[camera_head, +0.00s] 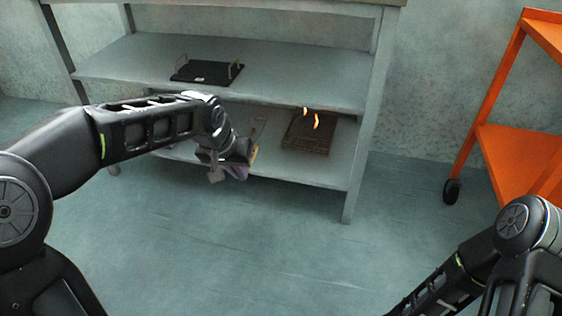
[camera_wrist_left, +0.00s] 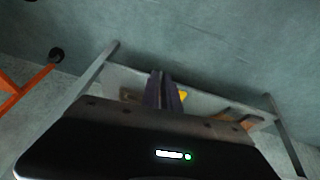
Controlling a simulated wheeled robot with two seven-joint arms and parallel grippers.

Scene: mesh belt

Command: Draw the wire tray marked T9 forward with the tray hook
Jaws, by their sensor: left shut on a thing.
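A brown wire tray (camera_head: 306,137) sits on the lower shelf, toward its right end, with two small orange curved pieces showing above it. No T9 mark is readable on it. My left gripper (camera_head: 240,170), with purple fingers (camera_wrist_left: 162,92), is in front of the lower shelf, left of the tray and apart from it. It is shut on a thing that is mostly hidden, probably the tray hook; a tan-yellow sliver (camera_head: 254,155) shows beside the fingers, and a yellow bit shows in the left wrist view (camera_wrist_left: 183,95). My right gripper is out of view.
A grey shelf unit (camera_head: 270,75) stands ahead; its right front post (camera_head: 365,150) is right of the brown tray. A black tray with handles (camera_head: 207,72) lies on the upper shelf. An orange cart (camera_head: 500,145) on wheels stands at right. The floor in front is clear.

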